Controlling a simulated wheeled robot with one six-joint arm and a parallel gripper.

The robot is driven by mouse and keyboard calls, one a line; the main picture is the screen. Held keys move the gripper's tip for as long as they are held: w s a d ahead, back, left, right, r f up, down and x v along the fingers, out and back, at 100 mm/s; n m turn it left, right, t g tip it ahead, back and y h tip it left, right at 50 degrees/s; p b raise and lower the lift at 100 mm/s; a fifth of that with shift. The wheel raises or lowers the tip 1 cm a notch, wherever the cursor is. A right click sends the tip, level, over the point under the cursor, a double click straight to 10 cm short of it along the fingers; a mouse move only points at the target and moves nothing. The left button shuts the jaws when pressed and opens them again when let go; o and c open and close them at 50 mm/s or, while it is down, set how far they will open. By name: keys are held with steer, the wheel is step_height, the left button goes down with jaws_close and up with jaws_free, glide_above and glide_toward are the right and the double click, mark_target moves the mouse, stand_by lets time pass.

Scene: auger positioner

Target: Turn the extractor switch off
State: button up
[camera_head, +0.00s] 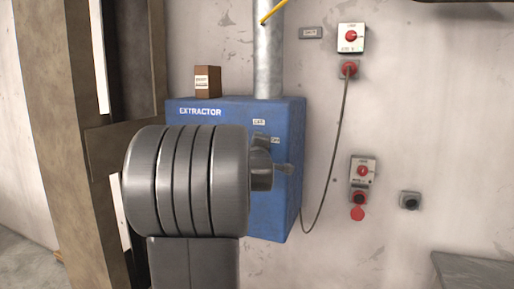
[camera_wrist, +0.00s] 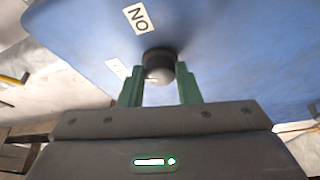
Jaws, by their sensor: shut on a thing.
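The blue extractor box (camera_head: 202,113) hangs on the wall, with "EXTRACTOR" in white on its front. The dark round switch knob (camera_wrist: 158,65) stands out from the blue face between the two green fingers of my gripper (camera_wrist: 160,88). My gripper is shut on the knob, one finger on each side. In the head view my arm covers much of the box front, and the knob is hard to make out there.
A red-knobbed isolator (camera_head: 351,37) with a red plug (camera_head: 348,69) and cable is on the wall right of the box. Another red-knobbed unit (camera_head: 362,171) and a grey socket (camera_head: 410,201) sit lower. A small brown box (camera_head: 207,82) stands on top, beside the metal duct (camera_head: 268,60).

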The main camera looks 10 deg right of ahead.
steer(key=n, duration=0.2)
steer(key=n+g+b, duration=0.1)
steer(key=n, duration=0.1)
steer(key=shift+r+g+y, duration=0.15)
steer(key=shift+g+y, duration=0.15)
steer(key=shift+n, duration=0.4)
steer(key=o, duration=1)
steer(key=shift+s, duration=0.1)
steer(key=v, duration=1.3)
steer(key=shift+s+r, duration=0.2)
steer(key=shift+s, duration=0.15)
steer(key=shift+w+b, duration=0.1)
steer(key=shift+b, duration=0.2)
